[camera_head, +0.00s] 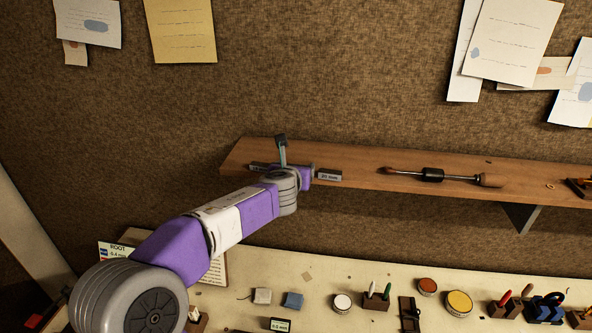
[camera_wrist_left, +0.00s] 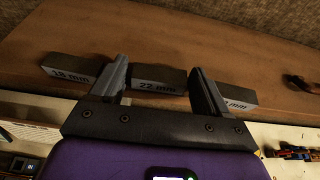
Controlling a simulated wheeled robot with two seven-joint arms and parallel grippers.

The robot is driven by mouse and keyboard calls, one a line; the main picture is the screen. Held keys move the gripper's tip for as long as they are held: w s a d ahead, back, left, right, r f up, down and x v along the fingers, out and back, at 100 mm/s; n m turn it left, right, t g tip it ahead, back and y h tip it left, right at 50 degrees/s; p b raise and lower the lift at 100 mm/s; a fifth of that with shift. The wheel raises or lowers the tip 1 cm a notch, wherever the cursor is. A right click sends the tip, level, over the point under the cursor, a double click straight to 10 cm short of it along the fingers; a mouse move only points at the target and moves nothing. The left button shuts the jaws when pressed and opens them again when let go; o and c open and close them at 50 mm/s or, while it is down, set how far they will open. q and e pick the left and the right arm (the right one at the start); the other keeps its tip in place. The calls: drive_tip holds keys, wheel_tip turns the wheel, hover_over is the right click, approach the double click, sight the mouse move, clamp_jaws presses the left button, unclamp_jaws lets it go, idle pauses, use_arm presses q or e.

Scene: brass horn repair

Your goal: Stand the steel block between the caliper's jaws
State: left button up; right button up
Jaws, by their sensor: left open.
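Several steel blocks lie in a row on the wooden shelf. In the left wrist view they are the 18 mm block (camera_wrist_left: 72,70), the 22 mm block (camera_wrist_left: 158,80) and a third block (camera_wrist_left: 240,98) whose number is partly hidden. The third one also shows in the head view (camera_head: 328,175). My left gripper (camera_wrist_left: 160,68) is open, its fingers on either side of the 22 mm block; I cannot tell whether they touch it. In the head view my left gripper (camera_head: 281,150) is over the shelf's left end. I cannot make out the caliper. My right gripper is out of view.
The shelf (camera_head: 390,180) also holds a long rod-shaped tool (camera_head: 433,175) to the right. Below, the bench (camera_head: 240,290) carries a white round tin (camera_head: 342,302), a yellow tin (camera_head: 459,303) and tool holders. The corkboard wall is close behind the shelf.

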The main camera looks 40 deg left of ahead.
use_arm(q)
drive_tip(key=c, duration=0.9)
drive_tip(key=shift+c, duration=0.2)
